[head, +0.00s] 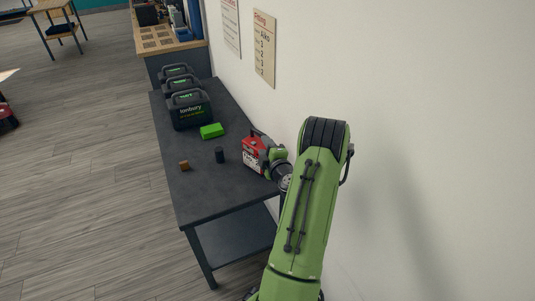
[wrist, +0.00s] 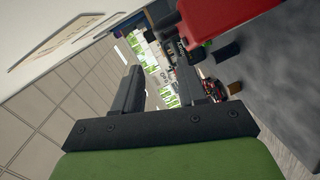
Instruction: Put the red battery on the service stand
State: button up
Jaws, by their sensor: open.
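The red battery (head: 254,154), with a white label and dark top handle, stands on the dark table near the wall. My gripper (head: 271,152) is right beside it, at its right side in the head view, and partly hides it. In the wrist view my gripper (wrist: 158,72) is open, with nothing seen between its two dark fingers. The red battery (wrist: 222,15) shows there at the top right, outside the right finger. I cannot tell whether they touch. I cannot pick out the service stand for certain.
The dark table (head: 205,200) also holds several black batteries (head: 189,108), a green block (head: 212,131), a black cylinder (head: 220,155) and a small brown block (head: 184,165). A white wall (head: 400,80) runs close along the right. Floor (head: 90,180) on the left is clear.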

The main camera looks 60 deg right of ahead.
jog(key=w+a+r+n+t+y, duration=0.15)
jog(key=w+a+r+y, duration=0.25)
jog(key=a, duration=0.5)
jog(key=w+a+r+n+y, duration=0.3)
jog(key=w+a+y, duration=0.2)
jog(key=a, duration=0.4)
jog(key=s+a+r+g+y, duration=0.1)
jog(key=a+g+y, duration=0.1)
jog(key=a, duration=0.6)
jog(key=a+r+g+y, duration=0.2)
jog(key=a, duration=0.5)
jog(key=s+a+r+m+g+h, duration=0.1)
jog(key=s+a+r+m+g, duration=0.15)
jog(key=s+a, duration=0.6)
jog(key=s+r+m+g+h, duration=0.2)
jog(key=s+m+g, duration=0.1)
jog(key=s+m, duration=0.9)
notch_tip(320, 180, up, 18)
jog(key=s+n+p, duration=0.2)
jog(key=p, duration=1.6)
jog(key=shift+a, duration=0.1)
